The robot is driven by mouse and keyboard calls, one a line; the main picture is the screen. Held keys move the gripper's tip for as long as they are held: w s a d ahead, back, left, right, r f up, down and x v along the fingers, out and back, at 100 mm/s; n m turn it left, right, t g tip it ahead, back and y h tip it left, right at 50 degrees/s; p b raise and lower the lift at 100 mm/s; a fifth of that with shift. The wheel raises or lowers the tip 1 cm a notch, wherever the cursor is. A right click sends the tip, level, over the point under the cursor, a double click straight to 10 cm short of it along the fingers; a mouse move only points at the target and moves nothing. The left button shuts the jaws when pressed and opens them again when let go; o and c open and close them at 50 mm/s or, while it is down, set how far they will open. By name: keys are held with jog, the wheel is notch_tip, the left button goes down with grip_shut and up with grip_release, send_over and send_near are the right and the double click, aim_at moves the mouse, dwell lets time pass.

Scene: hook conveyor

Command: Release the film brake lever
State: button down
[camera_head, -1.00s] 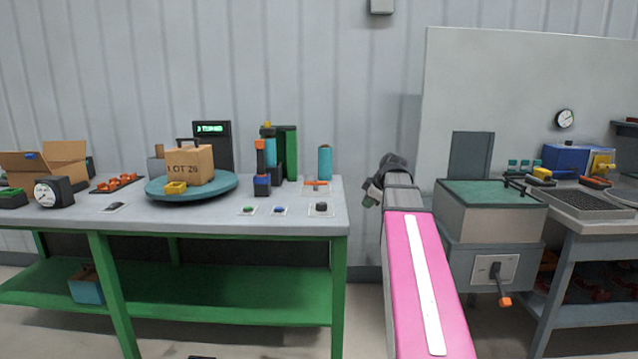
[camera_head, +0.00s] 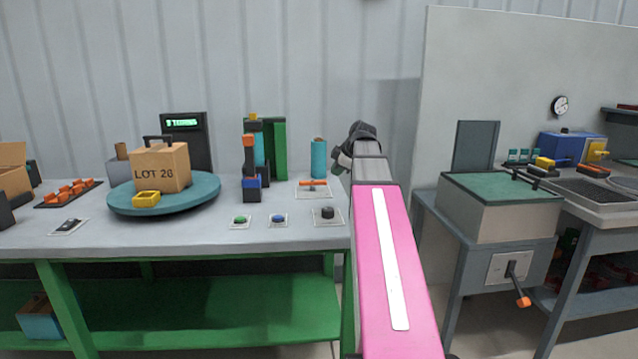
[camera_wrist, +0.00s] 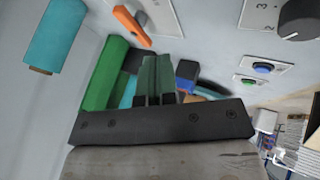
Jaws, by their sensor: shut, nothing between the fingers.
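An orange lever (camera_head: 313,184) lies across a white plate at the right end of the green-legged table, in front of a teal film roll (camera_head: 318,157). In the wrist view the orange lever (camera_wrist: 132,26) is at the top, and the teal roll (camera_wrist: 55,35) is at upper left. No label naming the film brake is readable. My gripper (camera_head: 345,160) is above the table's right end, to the right of the lever and apart from it. In the wrist view its fingers (camera_wrist: 160,98) are together and empty.
A turntable (camera_head: 205,190) carries the LOT 28 box (camera_head: 160,167) at left. A green button (camera_head: 240,220), blue button (camera_head: 278,219) and black knob (camera_head: 328,213) line the table's front edge. A grey cabinet (camera_head: 500,235) with another orange-tipped lever (camera_head: 520,298) stands at right.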

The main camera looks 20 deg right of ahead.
aim_at(313, 183)
jog(key=x, duration=1)
jog(key=shift+w+f, duration=0.15)
jog(key=shift+w, duration=0.1)
jog(key=shift+w+d, duration=0.15)
jog(key=shift+w, duration=0.45)
jog(key=shift+w+d, duration=0.15)
jog(key=shift+w, duration=0.45)
jog(key=shift+w+d, duration=0.1)
jog(key=shift+w, duration=0.4)
jog(key=shift+w+n, duration=0.1)
jog(key=shift+n, duration=0.2)
